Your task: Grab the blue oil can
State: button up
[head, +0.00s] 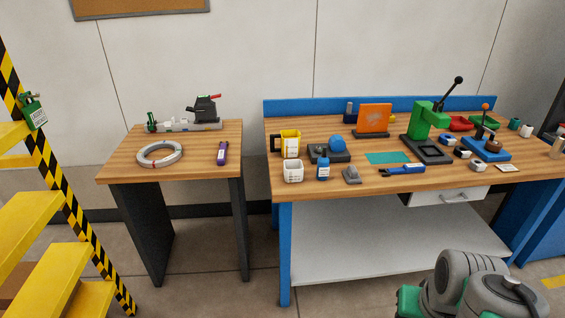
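A small blue bottle-like container (323,168) with a pale label stands upright near the front edge of the workbench, left of its middle. It looks like the blue oil can, though it is too small to be sure. It stands between a white basket-like container (293,172) and a grey wedge-like piece (352,175). Parts of my grey and green arm show at the bottom right, well in front of the bench. My gripper is not in view.
The workbench (300,190) also holds a yellow mug (291,144), a dark block with a blue dome (337,144), a blue-handled tool (401,170) and a green press (424,120). A side table (190,165) bears a pale coil (159,154). Yellow steps (35,220) stand left.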

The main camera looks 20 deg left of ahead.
aim_at(323, 167)
jog(key=u, duration=0.95)
jog(key=i, duration=0.8)
jog(key=u, duration=0.85)
jog(key=i, duration=0.5)
jog(key=z, duration=0.05)
